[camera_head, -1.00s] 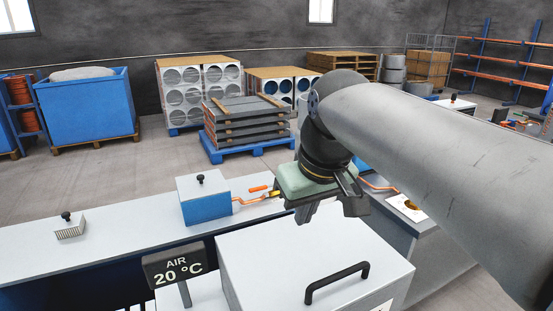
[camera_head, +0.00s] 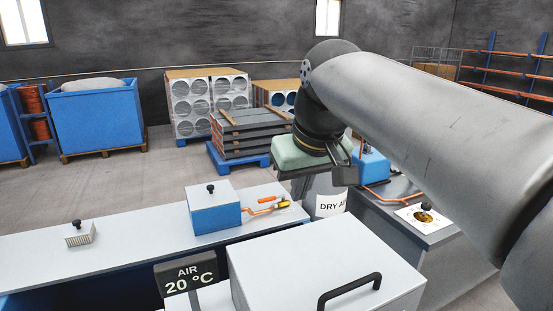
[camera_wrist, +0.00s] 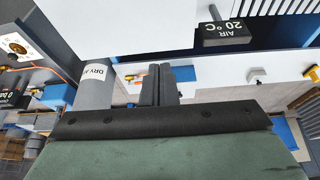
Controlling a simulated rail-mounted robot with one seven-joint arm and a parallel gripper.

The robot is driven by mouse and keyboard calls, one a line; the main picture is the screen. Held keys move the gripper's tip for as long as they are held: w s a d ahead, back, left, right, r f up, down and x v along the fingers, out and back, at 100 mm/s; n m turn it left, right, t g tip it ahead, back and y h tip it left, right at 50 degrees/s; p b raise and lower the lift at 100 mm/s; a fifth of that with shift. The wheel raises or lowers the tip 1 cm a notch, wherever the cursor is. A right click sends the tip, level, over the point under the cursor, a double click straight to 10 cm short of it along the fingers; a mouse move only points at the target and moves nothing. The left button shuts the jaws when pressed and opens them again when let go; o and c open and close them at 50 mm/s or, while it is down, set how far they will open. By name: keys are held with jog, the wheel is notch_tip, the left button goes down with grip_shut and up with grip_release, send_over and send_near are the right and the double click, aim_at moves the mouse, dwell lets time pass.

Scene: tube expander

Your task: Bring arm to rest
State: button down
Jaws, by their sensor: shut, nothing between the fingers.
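My arm (camera_head: 430,120) reaches in from the right in the head view and bends down at its wrist. My gripper (camera_head: 299,186) hangs below the green pad-like block at the wrist, in the air behind the white box with a black handle. In the wrist view my gripper (camera_wrist: 166,84) shows two grey fingers close together with nothing between them. Its fingertips are clear of the bench in both views.
The white handled box (camera_head: 325,270) and the AIR 20 °C sign (camera_head: 187,277) stand in front. A blue box (camera_head: 215,210) with orange-handled tools (camera_head: 268,207) is on the bench. The bench's left part is mostly clear.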

jog(key=s+d+f+m+g, duration=0.1)
jog(key=s+d+f, duration=0.2)
jog(key=f, duration=0.6)
jog(key=s+d+f+m+g+h, duration=0.1)
jog(key=s+d+f, duration=0.2)
jog(key=s+f, duration=0.4)
jog(key=s+d+f+m+g, duration=0.1)
jog(key=s+f, duration=0.4)
jog(key=f, duration=0.6)
jog(key=shift+s+d+f+m, duration=0.35)
jog(key=shift+d+m, duration=0.15)
jog(key=shift+d, duration=0.65)
